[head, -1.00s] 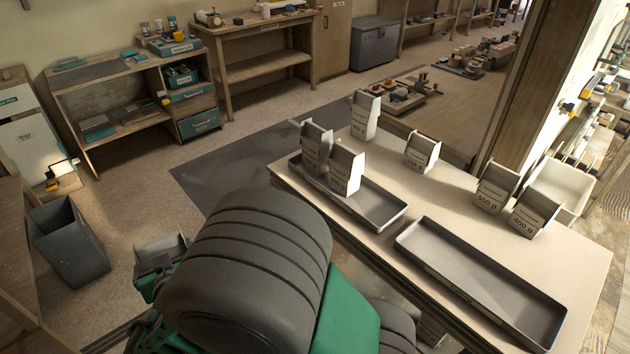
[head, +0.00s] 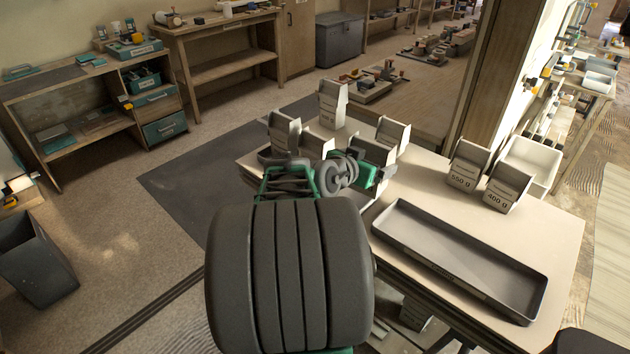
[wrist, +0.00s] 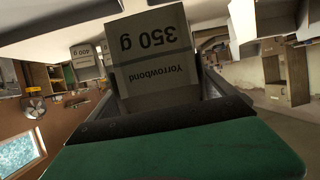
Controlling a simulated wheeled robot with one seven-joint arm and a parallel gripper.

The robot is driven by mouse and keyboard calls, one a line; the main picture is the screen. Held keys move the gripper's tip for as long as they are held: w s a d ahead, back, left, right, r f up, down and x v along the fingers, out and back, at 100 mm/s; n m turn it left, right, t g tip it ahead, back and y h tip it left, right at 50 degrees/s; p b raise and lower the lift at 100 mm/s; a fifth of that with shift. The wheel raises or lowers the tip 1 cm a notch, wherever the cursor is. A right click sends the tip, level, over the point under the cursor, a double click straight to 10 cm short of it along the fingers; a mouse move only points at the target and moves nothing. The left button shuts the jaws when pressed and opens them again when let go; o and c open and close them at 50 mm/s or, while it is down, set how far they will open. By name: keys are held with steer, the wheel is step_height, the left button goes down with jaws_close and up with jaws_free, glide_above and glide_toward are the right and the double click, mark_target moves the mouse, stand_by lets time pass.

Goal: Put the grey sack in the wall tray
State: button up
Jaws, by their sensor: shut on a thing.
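In the wrist view my gripper (wrist: 160,92) is shut on a grey sack (wrist: 155,62) whose upside-down label reads "Yorrowbond 350 g". In the head view my green wrist (head: 375,172) is above the left part of the pale table. It mostly hides my fingers and the held sack there. Two shallow dark trays are on the table. The right tray (head: 460,252) is empty. The left tray, with two sacks (head: 285,133) in it, is mostly hidden behind my arm. I cannot tell which one is the wall tray.
Other sacks stand on the table: one at the back (head: 332,105), one right of my wrist (head: 393,135), a 550 g (head: 467,165) and a 400 g (head: 507,188). A white bin (head: 530,162) is behind these last two. A wooden post (head: 485,80) rises at the table's back edge.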

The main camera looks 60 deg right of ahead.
mark_target(385, 164)
steer(key=shift+m+g, duration=0.5)
steer(key=shift+m, duration=0.1)
steer(key=s, duration=0.1)
steer(key=s+d, duration=0.1)
steer(key=s, duration=0.2)
steer(key=shift+s+d+r, duration=0.25)
steer(key=shift+s+r, duration=0.15)
steer(key=shift+w+d+f, duration=0.1)
steer(key=shift+w+d, duration=0.05)
steer(key=shift+d, duration=0.05)
steer(key=w+d+f, duration=0.1)
steer(key=w+f, duration=0.3)
steer(key=w+d+f+p, duration=0.1)
steer(key=w+d+f, duration=0.1)
steer(key=w+f, duration=0.2)
steer(key=w+d+f, duration=0.1)
steer(key=w+f, duration=0.3)
steer(key=shift+w+d+f+p, duration=0.2)
steer(key=shift+d+f+p, duration=0.1)
steer(key=shift+d+f, duration=0.1)
